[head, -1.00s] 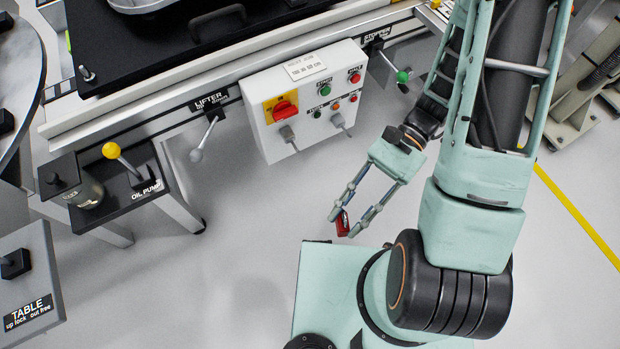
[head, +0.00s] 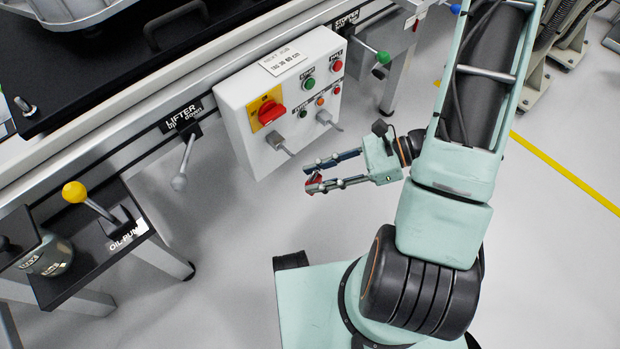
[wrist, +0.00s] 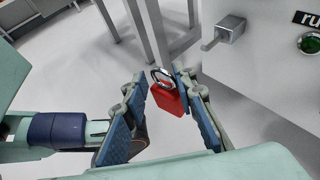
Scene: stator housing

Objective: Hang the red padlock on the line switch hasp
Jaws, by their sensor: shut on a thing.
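My gripper (head: 308,177) is shut on the red padlock (head: 315,186), held in the air in front of and below the control box. In the wrist view the red padlock (wrist: 168,98) sits between the blue finger pads of my gripper (wrist: 170,100), its silver shackle pointing up and away. The line switch (head: 270,111) is a red rotary knob on a yellow plate on the white control box (head: 235,103). I cannot make out the hasp clearly at this size. The padlock is apart from the box.
Grey plugs or levers (head: 281,145) stick out of the box's lower front; one grey block (wrist: 230,28) shows close in the wrist view. The lifter lever (head: 183,165) and yellow oil pump knob (head: 75,192) stand to the left. Open floor lies below.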

